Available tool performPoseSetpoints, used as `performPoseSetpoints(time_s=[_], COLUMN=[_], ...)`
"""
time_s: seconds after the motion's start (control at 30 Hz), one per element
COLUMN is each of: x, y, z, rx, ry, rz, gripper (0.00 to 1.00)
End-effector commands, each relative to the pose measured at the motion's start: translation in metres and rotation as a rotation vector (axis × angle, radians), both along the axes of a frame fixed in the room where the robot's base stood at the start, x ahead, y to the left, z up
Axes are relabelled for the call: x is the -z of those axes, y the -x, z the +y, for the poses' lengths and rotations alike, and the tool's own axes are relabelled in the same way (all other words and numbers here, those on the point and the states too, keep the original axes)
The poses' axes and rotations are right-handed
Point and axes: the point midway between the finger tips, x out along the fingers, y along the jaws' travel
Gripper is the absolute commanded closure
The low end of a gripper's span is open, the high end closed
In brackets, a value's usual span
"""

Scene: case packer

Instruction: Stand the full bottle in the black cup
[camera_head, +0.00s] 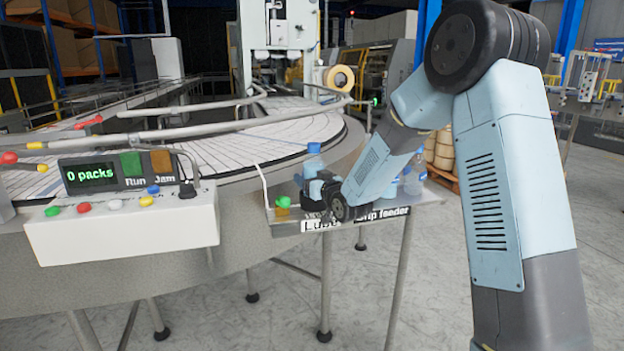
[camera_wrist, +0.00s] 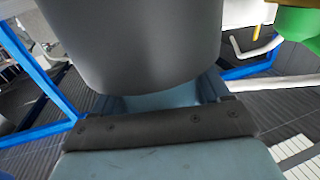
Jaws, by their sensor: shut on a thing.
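A blue bottle (camera_head: 313,162) with a blue cap stands upright at the feeder shelf in the head view. My gripper (camera_head: 318,188) is at its lower body and is shut on it; the fingers and the lower part of the bottle are largely hidden by the wrist. Dark shapes sit right below and beside the gripper, but I cannot tell the black cup from my own dark gripper parts there. In the wrist view, a large dark grey rounded body fills the upper middle; I cannot tell whether it is the cup or a part of mine.
Pale bottles (camera_head: 413,180) stand at the shelf's right, behind my forearm. A green knob (camera_head: 283,202) is left of the gripper; a green thing shows in the wrist view (camera_wrist: 297,18). A control box (camera_head: 120,228) with coloured buttons and the conveyor (camera_head: 240,150) lie to the left.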

Motion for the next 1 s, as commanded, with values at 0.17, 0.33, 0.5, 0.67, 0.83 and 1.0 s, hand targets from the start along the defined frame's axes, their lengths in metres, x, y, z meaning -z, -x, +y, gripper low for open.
performPoseSetpoints(time_s=[0.17, 0.33, 0.5, 0.67, 0.83, 1.0], x=[-0.001, 0.001, 0.005, 0.009, 0.011, 0.011], y=[0.0, 0.0, 0.0, 0.0, 0.0, 0.0], z=[0.0, 0.0, 0.0, -0.001, -0.001, -0.001], rx=[0.0, 0.001, 0.001, 0.001, 0.001, 0.002], ry=[-0.001, -0.001, -0.001, -0.001, -0.001, 0.0], rz=[-0.004, -0.003, -0.003, -0.002, -0.003, -0.001], gripper=[0.74, 0.74, 0.74, 0.74, 0.74, 0.09])
